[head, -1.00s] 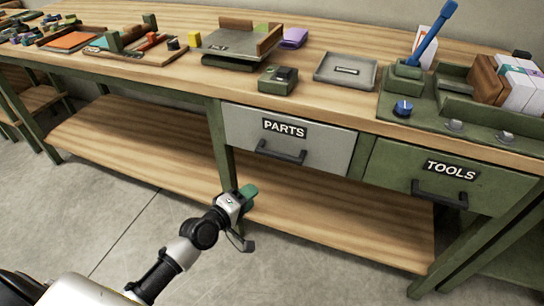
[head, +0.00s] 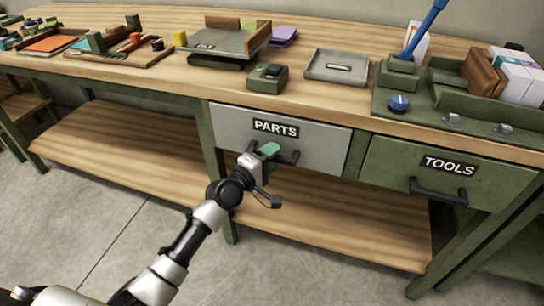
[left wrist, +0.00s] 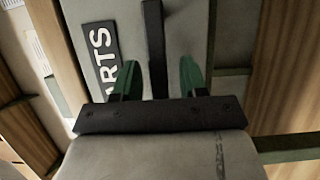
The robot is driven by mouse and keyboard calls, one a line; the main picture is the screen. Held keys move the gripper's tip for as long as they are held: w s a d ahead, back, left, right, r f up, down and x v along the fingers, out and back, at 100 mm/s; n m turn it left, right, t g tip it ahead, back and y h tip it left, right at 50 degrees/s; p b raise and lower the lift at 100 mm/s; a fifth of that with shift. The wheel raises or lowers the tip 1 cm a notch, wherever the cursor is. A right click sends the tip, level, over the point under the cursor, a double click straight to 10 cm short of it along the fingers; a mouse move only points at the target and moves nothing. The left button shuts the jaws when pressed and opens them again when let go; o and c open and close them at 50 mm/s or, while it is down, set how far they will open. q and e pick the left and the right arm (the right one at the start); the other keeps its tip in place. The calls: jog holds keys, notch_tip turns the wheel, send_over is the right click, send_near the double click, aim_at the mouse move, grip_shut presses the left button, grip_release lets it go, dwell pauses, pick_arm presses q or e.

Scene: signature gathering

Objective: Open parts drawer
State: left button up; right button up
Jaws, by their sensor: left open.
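The grey parts drawer (head: 318,139) is closed under the bench top, with a black "PARTS" label and a dark bar handle (head: 289,156). My left gripper (head: 266,152) is in front of this handle and covers its left part. In the left wrist view the two green fingers of my left gripper (left wrist: 158,78) are apart, with the dark handle (left wrist: 154,45) running between them. I cannot tell whether the fingers touch it. The drawer front (left wrist: 185,35) fills the middle of that view. My right gripper is not in view.
The green tools drawer (head: 385,165) is closed on the right, with its own dark handle (head: 438,192). A lower wooden shelf (head: 330,215) runs beneath the drawers. The bench top (head: 320,95) holds a grey tray (head: 315,70), a small green box (head: 262,86) and several other items.

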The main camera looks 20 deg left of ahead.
pick_arm(q)
jog(key=shift+w, duration=0.15)
jog(key=shift+c, duration=0.3)
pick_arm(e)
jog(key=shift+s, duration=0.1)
pick_arm(q)
grip_shut()
